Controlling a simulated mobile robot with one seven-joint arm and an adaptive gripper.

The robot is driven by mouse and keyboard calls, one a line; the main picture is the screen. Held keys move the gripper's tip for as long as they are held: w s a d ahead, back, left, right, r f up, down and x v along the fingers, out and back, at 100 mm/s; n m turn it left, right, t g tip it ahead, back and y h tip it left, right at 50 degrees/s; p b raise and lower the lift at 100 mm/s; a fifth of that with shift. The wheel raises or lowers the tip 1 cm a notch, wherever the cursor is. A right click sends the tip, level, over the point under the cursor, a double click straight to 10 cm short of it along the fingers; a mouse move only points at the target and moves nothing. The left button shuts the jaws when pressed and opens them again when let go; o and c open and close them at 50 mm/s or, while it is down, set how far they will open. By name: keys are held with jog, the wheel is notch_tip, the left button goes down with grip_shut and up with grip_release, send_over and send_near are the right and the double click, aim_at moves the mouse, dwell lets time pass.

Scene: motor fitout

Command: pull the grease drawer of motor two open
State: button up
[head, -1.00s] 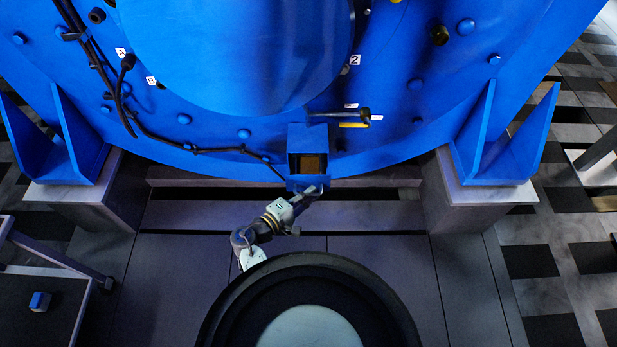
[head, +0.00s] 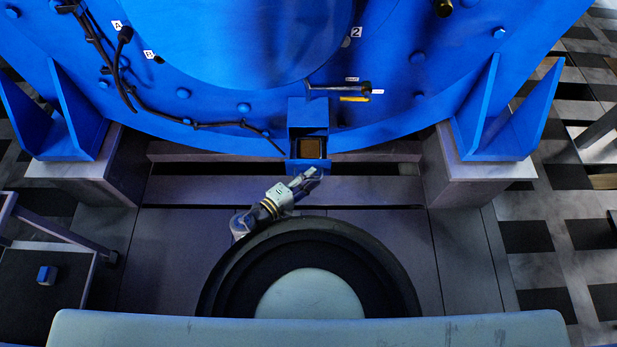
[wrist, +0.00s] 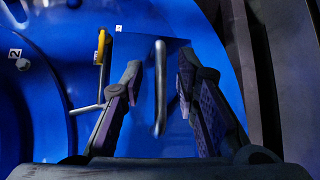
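The grease drawer (head: 308,167) of motor two is a small blue box low on the motor's front, in a blue housing (head: 308,112). It stands out of the housing, and its brownish inside (head: 311,148) shows from above. My gripper (head: 314,176) is at its front. In the wrist view the silver bar handle (wrist: 160,90) stands on the blue drawer front (wrist: 145,140). My gripper (wrist: 159,70) is open, with one dark finger on each side of the handle and gaps visible on both sides.
A silver lever (head: 338,87) and a yellow bar (head: 354,99) are on the motor, above right of the drawer. A black cable (head: 210,125) runs at left. Blue brackets (head: 85,115) flank the motor. A dark side table (head: 40,300) holds a small blue block (head: 47,275).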

jog(key=shift+a, duration=0.1)
jog(key=v, duration=1.2)
